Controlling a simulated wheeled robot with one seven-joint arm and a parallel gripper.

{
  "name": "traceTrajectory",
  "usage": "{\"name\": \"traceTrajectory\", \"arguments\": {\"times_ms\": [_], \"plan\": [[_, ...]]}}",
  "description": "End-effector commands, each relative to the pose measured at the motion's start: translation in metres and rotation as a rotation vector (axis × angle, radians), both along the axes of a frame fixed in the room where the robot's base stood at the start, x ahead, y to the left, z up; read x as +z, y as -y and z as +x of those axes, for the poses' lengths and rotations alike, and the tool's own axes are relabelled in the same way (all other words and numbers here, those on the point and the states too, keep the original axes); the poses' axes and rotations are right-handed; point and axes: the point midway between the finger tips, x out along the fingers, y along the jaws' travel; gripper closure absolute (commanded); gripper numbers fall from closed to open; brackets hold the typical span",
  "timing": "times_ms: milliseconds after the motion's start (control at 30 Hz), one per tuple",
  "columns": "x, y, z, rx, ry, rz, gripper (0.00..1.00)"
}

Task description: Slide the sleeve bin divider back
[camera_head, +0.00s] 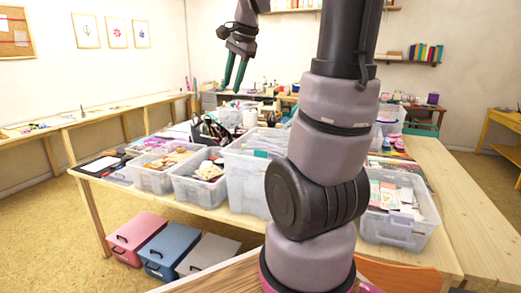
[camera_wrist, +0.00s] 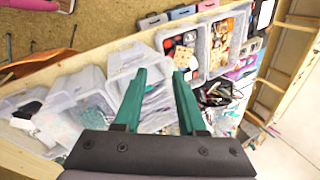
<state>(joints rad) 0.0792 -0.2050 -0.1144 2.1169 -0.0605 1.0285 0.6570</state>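My gripper (camera_head: 232,88) is raised above the far part of the work table in the head view, with its two teal fingers pointing down. In the wrist view my gripper (camera_wrist: 159,73) has its fingers apart with nothing held between them. A tall clear bin (camera_head: 245,190) stands mid-table and holds pale, bluish flat items that may be sleeves. Clear bins with flat contents also show in the wrist view, one of them (camera_wrist: 90,85) left of the fingers. I cannot make out a divider in either view. My arm hides part of the table and bins.
Clear bins of wooden pieces (camera_head: 155,180) stand left of the tall bin, and a bin of cards (camera_head: 395,228) stands at right. A black pen holder (camera_head: 208,132) is behind. Pink, blue and grey boxes (camera_head: 165,248) sit on the floor. The table's right strip (camera_head: 470,205) is clear.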

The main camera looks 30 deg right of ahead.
Motion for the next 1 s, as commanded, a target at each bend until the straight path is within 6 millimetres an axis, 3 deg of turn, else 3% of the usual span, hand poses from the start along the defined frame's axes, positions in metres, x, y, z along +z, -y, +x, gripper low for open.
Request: {"name": "traceTrajectory", "arguments": {"times_ms": [33, 200, 433, 600, 700, 1000], "plan": [[-0.011, 0.015, 0.021, -0.094, -0.047, 0.026, 0.6], [-0.05, 0.065, 0.079, -0.431, -0.178, 0.102, 0.6], [-0.124, 0.136, 0.139, -0.88, -0.326, 0.143, 0.6], [-0.172, 0.173, 0.16, -1.116, -0.388, 0.141, 0.6], [-0.187, 0.185, 0.165, -1.193, -0.403, 0.138, 0.6], [-0.22, 0.19, 0.167, -1.229, -0.413, 0.136, 0.6]]}}
